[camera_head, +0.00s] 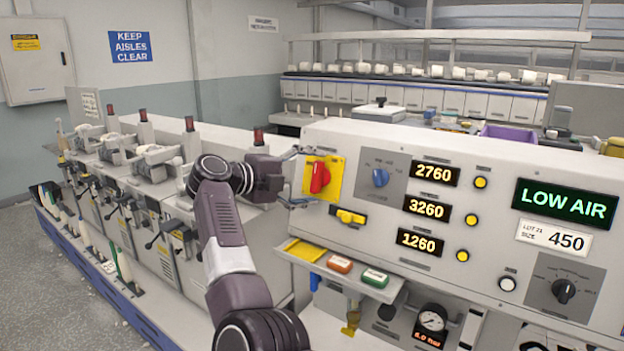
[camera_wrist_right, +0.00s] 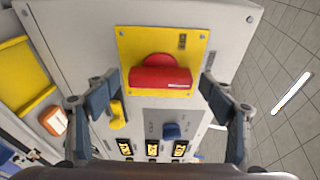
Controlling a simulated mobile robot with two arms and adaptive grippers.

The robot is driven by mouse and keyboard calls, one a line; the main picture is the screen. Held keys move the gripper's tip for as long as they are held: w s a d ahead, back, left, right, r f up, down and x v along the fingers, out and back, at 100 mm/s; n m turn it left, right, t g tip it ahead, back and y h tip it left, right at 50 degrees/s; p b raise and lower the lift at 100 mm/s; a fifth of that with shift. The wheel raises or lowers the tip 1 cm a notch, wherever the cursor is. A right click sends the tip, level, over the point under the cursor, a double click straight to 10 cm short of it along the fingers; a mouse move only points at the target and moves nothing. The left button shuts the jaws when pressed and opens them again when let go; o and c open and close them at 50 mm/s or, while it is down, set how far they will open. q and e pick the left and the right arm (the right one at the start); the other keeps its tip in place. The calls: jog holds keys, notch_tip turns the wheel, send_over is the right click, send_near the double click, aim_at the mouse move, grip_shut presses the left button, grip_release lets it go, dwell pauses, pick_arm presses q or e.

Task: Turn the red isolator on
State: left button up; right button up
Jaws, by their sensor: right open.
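The red isolator knob (camera_head: 319,177) sits on a yellow plate (camera_head: 336,171) at the left end of the grey control panel. Its grip stands upright in the head view. In the right wrist view the red knob (camera_wrist_right: 160,77) is centred and its grip lies crosswise on the yellow plate (camera_wrist_right: 131,43). My right gripper (camera_head: 303,178) is open in front of the knob. In the wrist view its fingers (camera_wrist_right: 158,88) stand on either side of the knob, with gaps between them and it. I see nothing between the fingertips being held. My left gripper is not in view.
A yellow switch (camera_head: 347,216) is just below the plate, and a blue knob (camera_head: 380,177) is to its right. A shelf below holds an orange box (camera_head: 339,264) and a green box (camera_head: 375,278). A sign (camera_head: 565,199) reads LOW AIR. Winding machines stand left.

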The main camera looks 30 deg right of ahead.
jog(key=shift+o, duration=0.8)
jog(key=r, duration=0.3)
jog(key=d+r, duration=0.1)
jog(key=r, duration=0.5)
jog(key=shift+w+d, duration=0.35)
jog(key=shift+d, duration=0.05)
jog(key=shift+a+r, duration=0.15)
jog(key=shift+r, duration=0.35)
jog(key=shift+c, duration=0.2)
jog(key=shift+g, duration=0.3)
notch_tip(320, 180, down, 6)
jog(key=shift+w+f, duration=0.1)
jog(key=shift+c, duration=0.5)
jog(key=shift+a+r, duration=0.25)
jog(key=shift+a, duration=0.2)
jog(key=shift+s+a+r+p, duration=0.1)
jog(key=shift+s+a+p, duration=0.1)
jog(key=shift+a+p, duration=0.1)
jog(key=shift+w+a, duration=0.1)
jog(key=shift+a, duration=0.3)
jog(key=p, duration=0.2)
send_near(317, 160)
jog(key=shift+s+a, duration=0.65)
jog(key=shift+s, duration=0.3)
